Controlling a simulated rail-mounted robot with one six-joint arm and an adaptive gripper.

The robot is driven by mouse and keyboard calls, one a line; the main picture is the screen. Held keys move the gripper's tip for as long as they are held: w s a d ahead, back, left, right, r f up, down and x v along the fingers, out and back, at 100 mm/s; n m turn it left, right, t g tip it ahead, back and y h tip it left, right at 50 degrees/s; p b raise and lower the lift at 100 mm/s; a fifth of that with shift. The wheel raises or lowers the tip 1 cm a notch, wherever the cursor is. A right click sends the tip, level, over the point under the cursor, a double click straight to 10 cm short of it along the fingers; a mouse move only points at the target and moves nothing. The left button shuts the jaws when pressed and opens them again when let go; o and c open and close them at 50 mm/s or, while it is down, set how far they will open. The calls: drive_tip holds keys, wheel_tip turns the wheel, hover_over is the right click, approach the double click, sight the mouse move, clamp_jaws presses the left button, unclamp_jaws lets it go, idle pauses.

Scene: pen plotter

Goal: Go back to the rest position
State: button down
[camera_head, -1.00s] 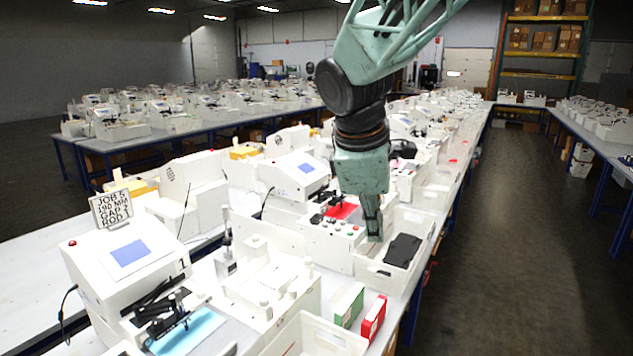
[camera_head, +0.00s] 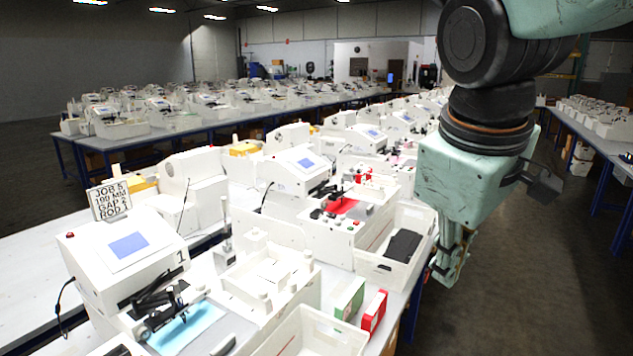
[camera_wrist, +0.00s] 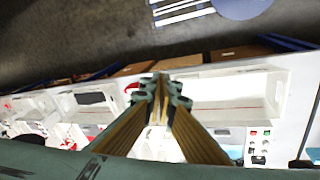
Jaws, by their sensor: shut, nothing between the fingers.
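My gripper (camera_head: 446,268) hangs at the right of the head view, past the front edge of the long table and over the aisle. Its fingers point down and are shut with nothing between them. In the wrist view the closed fingertips (camera_wrist: 160,88) are in the middle, with the table edge and white bins behind them. My arm comes in from the upper right of the head view.
A white bin (camera_head: 370,268) with a dark item (camera_head: 404,246) stands at the table edge, left of my gripper. Green (camera_head: 349,298) and red (camera_head: 374,312) boxes stand nearer. White machines, one with a job sign (camera_head: 108,201), line the table. The aisle floor (camera_head: 520,310) is clear.

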drive_tip(key=s+f+m+b, duration=0.1)
drive_tip(key=s+f+m, duration=0.1)
drive_tip(key=s, duration=0.6)
drive_tip(key=s+d+f+m+y+b, duration=0.1)
drive_tip(key=s+f+m, duration=0.2)
drive_tip(key=s, duration=0.6)
drive_tip(key=shift+m, duration=1.2)
drive_tip(key=c, duration=3.4)
unclamp_jaws()
drive_tip(key=shift+r, duration=0.1)
